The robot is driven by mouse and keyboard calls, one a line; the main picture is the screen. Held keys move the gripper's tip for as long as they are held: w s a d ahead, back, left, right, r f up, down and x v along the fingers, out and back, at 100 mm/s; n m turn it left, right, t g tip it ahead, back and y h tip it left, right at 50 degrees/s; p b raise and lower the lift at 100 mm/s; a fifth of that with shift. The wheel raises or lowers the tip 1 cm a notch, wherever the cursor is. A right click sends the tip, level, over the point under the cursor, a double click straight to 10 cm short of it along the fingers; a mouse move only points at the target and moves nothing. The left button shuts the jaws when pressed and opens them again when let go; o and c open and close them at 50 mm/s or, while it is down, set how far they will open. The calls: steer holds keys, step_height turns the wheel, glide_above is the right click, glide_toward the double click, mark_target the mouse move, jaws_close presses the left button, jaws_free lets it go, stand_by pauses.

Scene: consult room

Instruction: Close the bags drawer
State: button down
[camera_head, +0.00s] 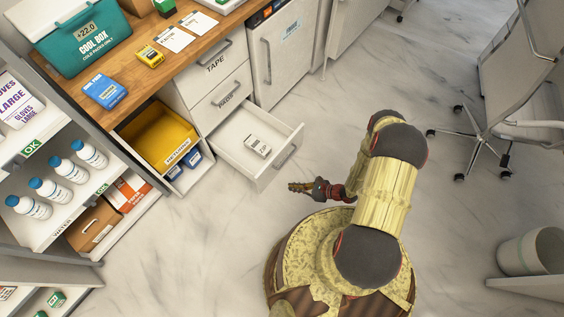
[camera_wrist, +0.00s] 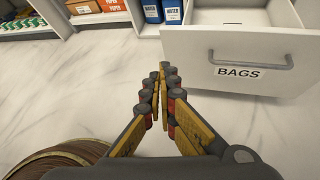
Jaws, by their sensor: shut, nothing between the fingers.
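The bags drawer (camera_head: 231,145) is the lowest of the white drawer stack and stands pulled out over the floor. A small white pack (camera_head: 258,146) lies inside it. In the wrist view its front (camera_wrist: 200,60) carries the label BAGS and a grey bar handle (camera_wrist: 250,65). My gripper (camera_head: 292,187) is shut and empty, apart from the drawer, in front of it and to the right of its near side in the head view. In the wrist view my fingertips (camera_wrist: 164,70) appear in front of the left part of the drawer front.
Two shut drawers, the upper marked TAPE (camera_head: 216,62), sit above the open one. A yellow bin (camera_head: 160,137) and shelves with bottles (camera_head: 49,190) stand to the left. An office chair (camera_head: 512,90) and a waste bin (camera_head: 532,262) are at the right. The floor around my base is clear.

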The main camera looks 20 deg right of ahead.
steer(key=w+d+f+m+t+h, duration=0.1)
steer(key=w+d+m+t+h, duration=0.15)
steer(key=w+d, duration=0.45)
steer(key=shift+n+h, duration=0.25)
steer(key=shift+w+r+b+x, duration=0.25)
steer(key=shift+b+x, duration=0.45)
steer(key=shift+x, duration=1.6)
steer(key=shift+w+r+b+x, duration=0.15)
steer(key=shift+r+b+x, duration=0.4)
steer(key=shift+x, duration=1.75)
steer(key=shift+w+r+b+x, duration=0.2)
steer(key=shift+b+x, duration=0.6)
steer(key=shift+x, duration=1.5)
steer(key=shift+w+a, duration=0.1)
steer(key=shift+a, duration=0.1)
